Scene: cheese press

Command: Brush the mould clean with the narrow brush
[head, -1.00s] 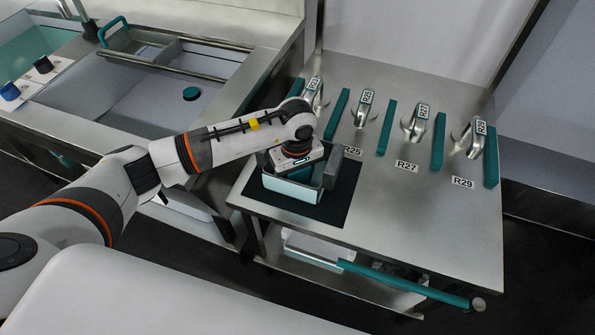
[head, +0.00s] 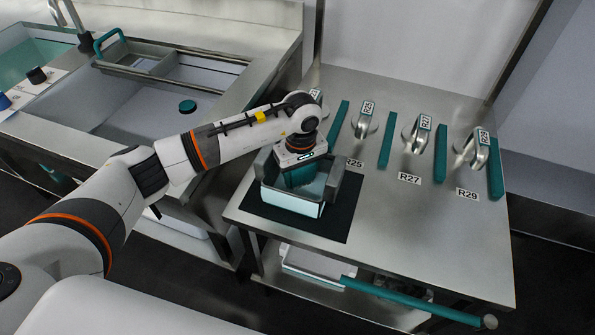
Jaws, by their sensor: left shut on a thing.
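The mould (head: 290,201) is an open box with a pale front and grey sides, standing on a black mat (head: 338,219) at the table's left front. My left gripper (head: 300,170) points down over the mould's opening. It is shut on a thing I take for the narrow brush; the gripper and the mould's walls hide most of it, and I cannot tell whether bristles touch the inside. My right gripper is out of view.
Metal pieces with number tags stand in a row behind, between upright-looking teal bars (head: 387,148). A sink (head: 140,105) with a teal-handled rack (head: 110,42) lies left. A teal bar (head: 410,301) runs below the table's front. The table's right front (head: 440,245) is clear.

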